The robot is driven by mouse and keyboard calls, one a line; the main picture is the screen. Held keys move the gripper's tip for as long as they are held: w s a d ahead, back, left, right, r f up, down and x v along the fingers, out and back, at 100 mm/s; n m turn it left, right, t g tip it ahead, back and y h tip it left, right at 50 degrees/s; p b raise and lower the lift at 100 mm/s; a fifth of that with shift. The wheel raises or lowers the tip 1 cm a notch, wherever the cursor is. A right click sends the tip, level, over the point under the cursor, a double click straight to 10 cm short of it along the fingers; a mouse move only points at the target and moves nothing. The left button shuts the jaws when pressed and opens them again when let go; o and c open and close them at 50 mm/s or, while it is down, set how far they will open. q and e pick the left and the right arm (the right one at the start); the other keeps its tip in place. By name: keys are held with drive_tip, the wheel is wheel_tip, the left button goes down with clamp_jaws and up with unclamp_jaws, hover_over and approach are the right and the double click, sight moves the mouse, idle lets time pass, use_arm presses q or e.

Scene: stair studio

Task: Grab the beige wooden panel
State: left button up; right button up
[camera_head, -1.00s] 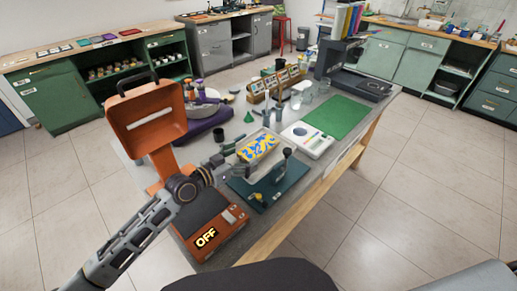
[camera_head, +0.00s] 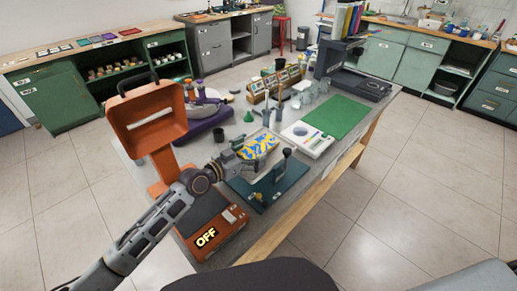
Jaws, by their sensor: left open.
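A yellow-and-blue patterned piece (camera_head: 259,147) with a pale edge lies above a teal fixture (camera_head: 268,190) on the grey workbench. I cannot tell whether this piece is the beige wooden panel; no plain beige panel stands out. My left gripper (camera_head: 243,160) is open at the left end of the patterned piece, its fingers close to that end. Whether they touch it is too small to tell. The gripper partly covers the left side of the piece and fixture. My right gripper is not in view.
An orange press with a raised lid (camera_head: 149,122) and an OFF display stands left, beside my left arm. A white scale (camera_head: 307,139), green mat (camera_head: 336,116), dark cup (camera_head: 218,134) and green funnel (camera_head: 248,117) stand around the fixture. Floor is clear at right.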

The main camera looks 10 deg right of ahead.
sight(254, 149)
use_arm(q)
drive_tip(key=shift+w+d, duration=0.3)
drive_tip(key=shift+d, duration=0.25)
drive_tip(key=shift+w+d+f, duration=0.1)
drive_tip(key=shift+d, duration=0.05)
drive_tip(key=c, duration=1)
drive_tip(key=shift+c, duration=0.2)
drive_tip(key=shift+r, duration=0.55)
wheel_tip(254, 149, up, 8)
drive_tip(key=shift+f+p, duration=0.15)
drive_tip(key=shift+p, duration=0.3)
drive_tip(key=shift+r, duration=0.65)
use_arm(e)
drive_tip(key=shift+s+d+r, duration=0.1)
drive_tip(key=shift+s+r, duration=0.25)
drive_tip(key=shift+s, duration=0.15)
